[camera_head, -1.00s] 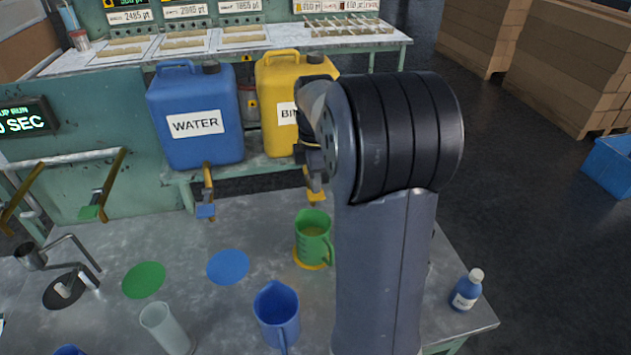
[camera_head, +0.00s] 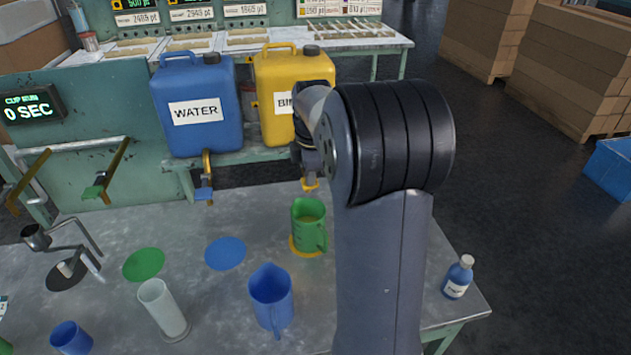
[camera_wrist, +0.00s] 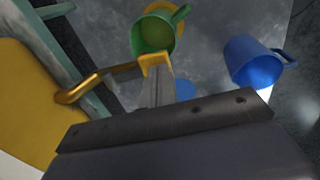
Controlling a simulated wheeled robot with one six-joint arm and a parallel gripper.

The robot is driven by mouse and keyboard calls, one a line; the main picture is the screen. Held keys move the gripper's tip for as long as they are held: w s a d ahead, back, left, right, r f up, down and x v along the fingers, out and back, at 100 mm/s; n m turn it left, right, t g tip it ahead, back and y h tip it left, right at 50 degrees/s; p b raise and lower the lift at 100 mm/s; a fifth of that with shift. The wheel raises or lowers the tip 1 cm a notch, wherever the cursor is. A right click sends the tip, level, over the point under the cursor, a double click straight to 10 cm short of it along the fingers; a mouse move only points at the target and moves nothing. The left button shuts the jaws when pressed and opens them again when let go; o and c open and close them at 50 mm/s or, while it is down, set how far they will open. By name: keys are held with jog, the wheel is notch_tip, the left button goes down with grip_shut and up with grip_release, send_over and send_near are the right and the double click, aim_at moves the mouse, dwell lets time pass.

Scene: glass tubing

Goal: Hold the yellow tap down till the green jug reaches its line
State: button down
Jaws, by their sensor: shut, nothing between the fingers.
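The yellow tap's paddle (camera_head: 311,186) sticks out below the yellow container (camera_head: 270,95). In the wrist view the paddle (camera_wrist: 154,58) and its brass stem (camera_wrist: 95,87) show just beyond my fingertips. My gripper (camera_wrist: 157,76) is shut and empty, its tips at the paddle, seemingly touching it. In the head view my arm hides much of the gripper. The green jug (camera_head: 308,232) stands upright below the tap on a yellow disc (camera_head: 303,251). A little yellowish liquid seems to show inside; its line cannot be read. The jug (camera_wrist: 152,35) also shows in the wrist view. No stream is clear.
The blue WATER container (camera_head: 200,140) with its blue tap (camera_head: 204,194) stands to the left. A blue jug (camera_head: 270,300), a clear cylinder (camera_head: 163,310) and a small blue bottle (camera_head: 458,278) stand on the table. A display (camera_head: 30,109) reads 0 SEC.

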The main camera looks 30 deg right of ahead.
jog(key=shift+w+f+t+b, duration=0.15)
jog(key=shift+f+t+b, duration=0.15)
jog(key=shift+f+b, duration=0.4)
jog(key=t+b, duration=0.1)
jog(key=b, duration=0.2)
jog(key=shift+f+h, duration=0.35)
jog(key=shift+h, duration=0.05)
jog(key=shift+r, duration=0.25)
jog(key=shift+r+p, duration=0.7)
jog(key=shift+a+r, duration=0.1)
jog(key=shift+r, duration=0.05)
jog(key=shift+r+p, duration=0.25)
jog(key=shift+p, duration=0.05)
jog(key=w+d+p+v, duration=0.1)
jog(key=p+v, duration=0.1)
jog(key=v, duration=1.1)
jog(key=shift+w+r, duration=0.25)
jog(key=shift+r, duration=0.1)
jog(key=shift+a, duration=0.1)
